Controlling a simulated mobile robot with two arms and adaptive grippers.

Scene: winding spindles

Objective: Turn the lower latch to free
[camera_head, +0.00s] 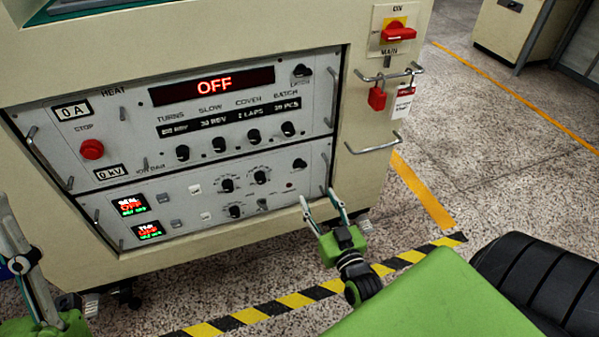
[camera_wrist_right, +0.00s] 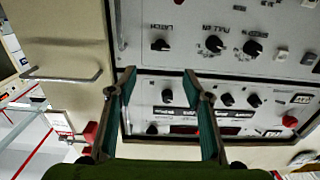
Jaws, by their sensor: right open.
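The lower latch is a black knob (camera_head: 299,163) at the right end of the lower grey panel (camera_head: 262,215). In the right wrist view, which is upside down, the lower latch (camera_wrist_right: 160,45) shows with the word LATCH beside it. My right gripper (camera_head: 318,197) is open and empty, just below and right of that knob in the head view. In the wrist view its two fingertips (camera_wrist_right: 158,74) stand apart, with the knob seen beyond the gap, not touched. My left gripper (camera_head: 18,250) is cut off at the left edge; its opening is unclear.
An upper panel (camera_head: 235,110) has several knobs, a similar latch knob (camera_head: 301,70) and a red OFF display (camera_head: 213,85). Metal handles (camera_head: 334,98) flank the panels. A red padlock (camera_head: 377,98) and bar handle (camera_head: 372,147) stick out at right. The floor there is clear.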

